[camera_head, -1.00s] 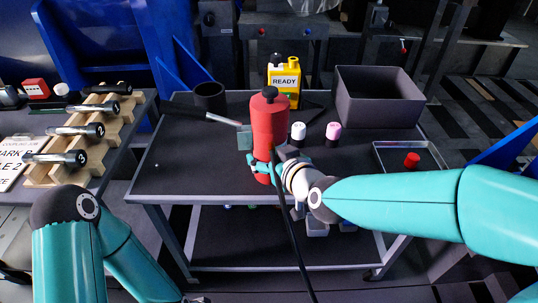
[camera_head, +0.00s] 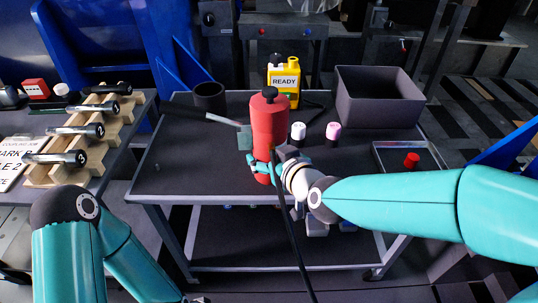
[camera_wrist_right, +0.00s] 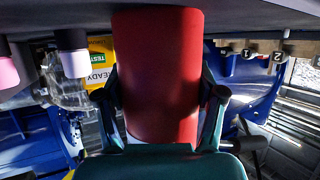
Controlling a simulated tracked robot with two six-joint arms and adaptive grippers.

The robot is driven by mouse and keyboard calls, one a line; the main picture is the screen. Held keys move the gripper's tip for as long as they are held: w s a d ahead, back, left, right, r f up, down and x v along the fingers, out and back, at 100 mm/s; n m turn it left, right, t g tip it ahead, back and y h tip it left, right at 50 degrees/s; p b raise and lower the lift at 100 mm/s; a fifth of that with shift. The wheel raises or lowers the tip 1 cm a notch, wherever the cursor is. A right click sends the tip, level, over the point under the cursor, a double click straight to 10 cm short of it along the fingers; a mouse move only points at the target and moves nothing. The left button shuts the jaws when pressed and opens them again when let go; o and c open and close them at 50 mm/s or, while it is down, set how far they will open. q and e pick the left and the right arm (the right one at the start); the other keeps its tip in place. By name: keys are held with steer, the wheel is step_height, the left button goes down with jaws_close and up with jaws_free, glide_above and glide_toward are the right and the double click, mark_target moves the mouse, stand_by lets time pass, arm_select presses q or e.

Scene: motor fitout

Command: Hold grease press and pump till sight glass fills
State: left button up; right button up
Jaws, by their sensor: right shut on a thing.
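The grease press (camera_head: 268,118) is an upright red cylinder with a black top cap, on the dark cart top. A lever with a dark grip and a pale shaft (camera_head: 222,120) reaches left from a grey-green block (camera_head: 244,139) beside it. A black hose-like line (camera_head: 290,245) runs down from the press area to the bottom edge. My right gripper (camera_head: 262,168) is shut around the lower part of the press. In the right wrist view, the red body (camera_wrist_right: 158,75) stands between the two dark fingers. My left arm is at the lower left; its gripper is out of view. I cannot make out a sight glass.
A yellow container marked READY (camera_head: 284,78), white-capped (camera_head: 298,131) and pink-capped (camera_head: 333,131) bottles, a black cup (camera_head: 209,97) and a grey bin (camera_head: 378,98) surround the press. A shallow tray (camera_head: 398,147) holds a red piece (camera_head: 411,160).

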steer(key=o, duration=1.6)
steer(key=shift+o, duration=0.2)
